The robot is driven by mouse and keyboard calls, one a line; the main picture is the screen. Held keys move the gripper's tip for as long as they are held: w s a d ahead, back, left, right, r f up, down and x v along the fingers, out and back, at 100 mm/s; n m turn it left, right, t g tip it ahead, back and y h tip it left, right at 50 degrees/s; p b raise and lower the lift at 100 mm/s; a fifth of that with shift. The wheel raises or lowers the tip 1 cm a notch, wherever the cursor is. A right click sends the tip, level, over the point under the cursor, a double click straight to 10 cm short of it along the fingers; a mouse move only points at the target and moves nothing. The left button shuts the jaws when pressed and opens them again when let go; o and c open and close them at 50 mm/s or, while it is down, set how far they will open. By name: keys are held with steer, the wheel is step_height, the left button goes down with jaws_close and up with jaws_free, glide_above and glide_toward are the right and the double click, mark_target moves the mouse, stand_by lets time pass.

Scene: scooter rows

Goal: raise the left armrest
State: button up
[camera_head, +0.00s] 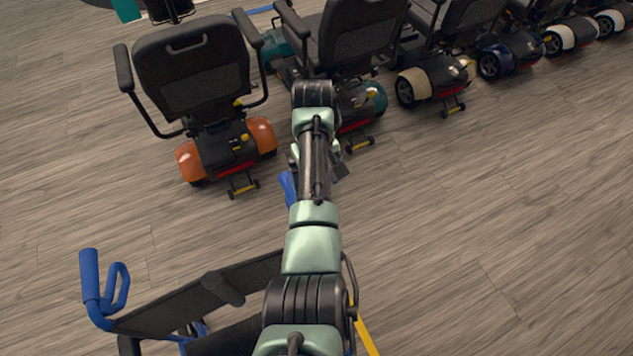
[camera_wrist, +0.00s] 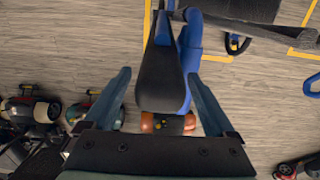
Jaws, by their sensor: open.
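The armrest (camera_wrist: 160,80) is a long black pad beside a blue frame tube (camera_wrist: 190,45) in the wrist view. My gripper (camera_wrist: 160,76) is open, with one finger on each side of the pad. Gaps show between the pad and both fingers. How far the pad is below the fingers, I cannot tell. In the head view my arm hides most of the armrest; a short blue piece (camera_head: 288,186) shows just left of the arm. The blue-framed chair (camera_head: 92,285) with black fabric stands at the bottom of the head view.
A scooter with orange fenders (camera_head: 195,85) stands at the upper left of the head view. More scooters (camera_head: 430,85) line up to its right. Wood-look floor is clear at the right. Yellow floor tape (camera_head: 364,333) runs beside the chair.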

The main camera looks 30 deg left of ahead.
steer(key=r, duration=0.8)
steer(key=r+p, duration=0.1)
steer(key=r, duration=0.2)
steer(key=shift+w+a+r, duration=0.2)
steer(key=shift+a+r, duration=0.05)
steer(key=shift+r, duration=0.15)
